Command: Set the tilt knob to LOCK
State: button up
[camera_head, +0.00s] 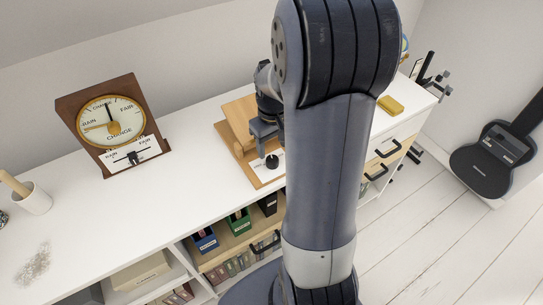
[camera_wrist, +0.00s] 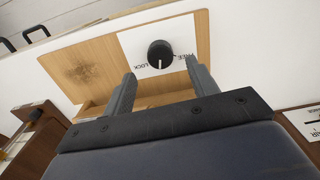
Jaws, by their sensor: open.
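The tilt knob (camera_wrist: 160,53) is a round black knob on a white label plate (camera_wrist: 131,41) marked FREE and LOCK. In the wrist view its white pointer line points down, between the two words; I cannot tell exactly which setting it is on. The plate is on a light wooden board (camera_wrist: 60,48). My gripper (camera_wrist: 159,72) is open and empty, with its two fingers spread below the knob in the picture and apart from it. In the head view the knob (camera_head: 272,161) shows just below my gripper (camera_head: 265,146) on the wooden stand's base.
A dial instrument in a dark wooden frame (camera_head: 70,108) stands left on the white cabinet top (camera_head: 120,225). A white cup (camera_head: 36,200) is further left and a yellow block (camera_head: 391,105) is right. My arm hides part of the middle. The top between dial and stand is clear.

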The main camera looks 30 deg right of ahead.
aim_at(272, 159)
notch_tip(272, 159, down, 5)
jog(key=shift+f, duration=0.1)
dwell(0.3)
jog(key=c, duration=1)
jog(key=shift+m, duration=0.3)
jog(key=m, duration=0.3)
jog(key=shift+m+b, duration=0.3)
jog(key=shift+m, duration=2.3)
